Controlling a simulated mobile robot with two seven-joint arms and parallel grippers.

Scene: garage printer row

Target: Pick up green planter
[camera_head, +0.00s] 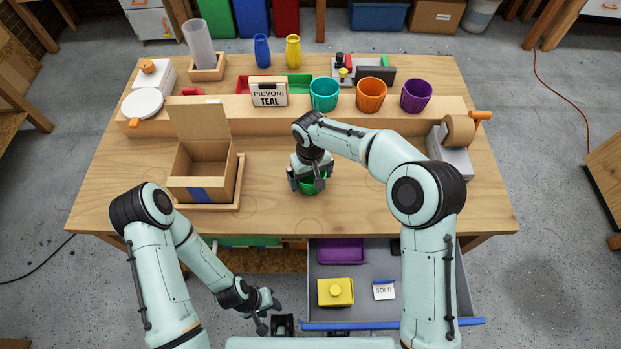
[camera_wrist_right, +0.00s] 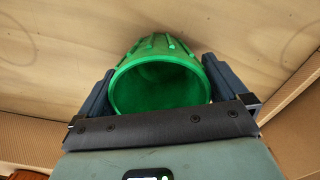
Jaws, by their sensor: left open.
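The green planter (camera_head: 313,185) stands on the workbench, in front of the raised shelf and right of the open cardboard box. My right gripper (camera_head: 309,178) is over it from above and partly hides it. In the right wrist view the green planter (camera_wrist_right: 160,85) sits between the two fingers of my right gripper (camera_wrist_right: 160,88), its open rim facing the camera. The fingers are close to its sides; whether they press on it is not clear. My left gripper (camera_head: 268,314) is open and empty, low in front of the bench, left of the open drawer.
Teal (camera_head: 324,94), orange (camera_head: 371,95) and purple (camera_head: 416,95) planters stand on the shelf (camera_head: 220,106) behind. The cardboard box (camera_head: 203,165) is left, a tape dispenser (camera_head: 455,145) right. The open drawer (camera_head: 375,265) juts out in front, holding a yellow container (camera_head: 335,292).

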